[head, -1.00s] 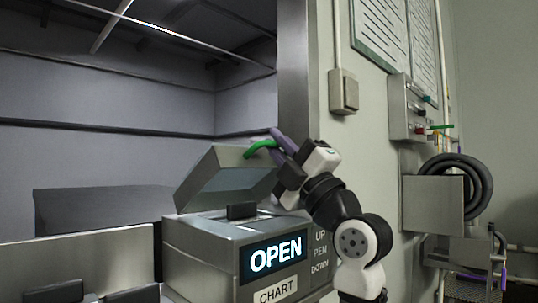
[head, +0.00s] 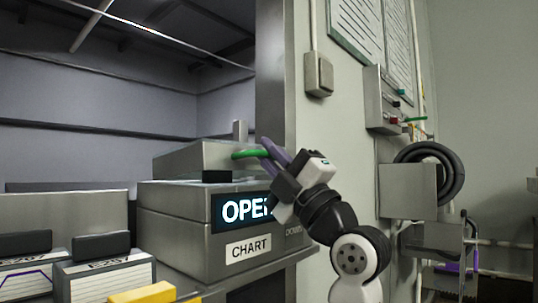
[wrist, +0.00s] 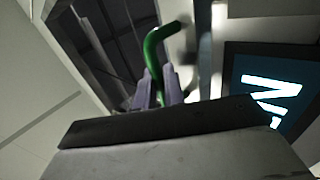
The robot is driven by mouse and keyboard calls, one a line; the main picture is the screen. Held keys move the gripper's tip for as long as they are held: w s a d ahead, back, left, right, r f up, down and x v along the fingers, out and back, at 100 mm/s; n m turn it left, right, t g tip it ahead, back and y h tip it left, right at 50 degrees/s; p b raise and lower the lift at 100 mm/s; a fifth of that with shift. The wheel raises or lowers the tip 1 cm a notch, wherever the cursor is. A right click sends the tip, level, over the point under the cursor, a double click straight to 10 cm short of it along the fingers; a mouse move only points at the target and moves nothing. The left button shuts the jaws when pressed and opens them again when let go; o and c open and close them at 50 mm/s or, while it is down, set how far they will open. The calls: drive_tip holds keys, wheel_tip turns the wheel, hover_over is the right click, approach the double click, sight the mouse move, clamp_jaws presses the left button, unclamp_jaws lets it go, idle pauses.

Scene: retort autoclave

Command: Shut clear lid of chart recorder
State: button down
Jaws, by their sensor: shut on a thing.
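The chart recorder (head: 185,240) is a grey box with a CHART label and a lit display reading OPEN, its last letter partly covered by my gripper. Its lid (head: 185,160) is lowered close to the top of the body, nearly level. A dark block shows at its front edge, and I cannot tell whether the lid is fully seated. The green handle (head: 248,154) sticks out at the lid's right. My gripper (head: 268,152) has its purple fingers shut on this handle. The wrist view shows the bent green handle (wrist: 152,48) between the fingers (wrist: 158,92).
Binders with black tops (head: 102,246) and a yellow item (head: 142,294) stand at the lower left. A wall post is behind my arm. A control box (head: 385,100) and a coiled black hose (head: 455,175) are on the right wall.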

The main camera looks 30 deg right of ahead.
drive_tip(key=c, duration=1.6)
unclamp_jaws()
drive_tip(key=shift+w, duration=0.1)
drive_tip(key=b+v, duration=0.3)
drive_tip(key=v, duration=1.1)
drive_tip(key=shift+r, duration=0.1)
